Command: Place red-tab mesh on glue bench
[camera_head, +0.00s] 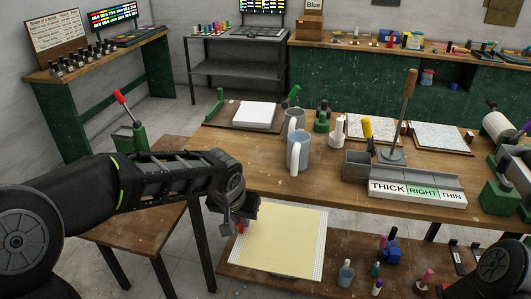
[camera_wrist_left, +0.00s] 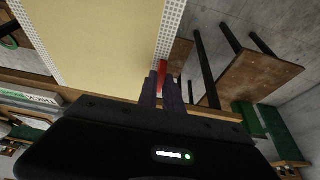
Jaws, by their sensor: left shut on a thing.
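The red-tab mesh is a pale yellow sheet (camera_head: 284,238) with white perforated edges, below and in front of the middle bench in the head view. It fills the upper left of the left wrist view (camera_wrist_left: 95,40). My left gripper (camera_head: 240,222) is shut on its red tab (camera_wrist_left: 162,70) at the sheet's edge. I cannot tell whether the sheet hangs free or touches the surface below. The wooden bench (camera_head: 255,178) behind it carries a THICK/RIGHT/THIN gauge block (camera_head: 417,193); which surface is the glue bench is not marked. My right gripper is out of view.
Two grey mugs (camera_head: 298,153), a grey tray (camera_head: 357,164) and framed boards (camera_head: 440,137) stand on the bench. A lower wooden surface (camera_head: 310,287) holds small bottles (camera_head: 346,273) right of the sheet. The bench's front left stretch is clear.

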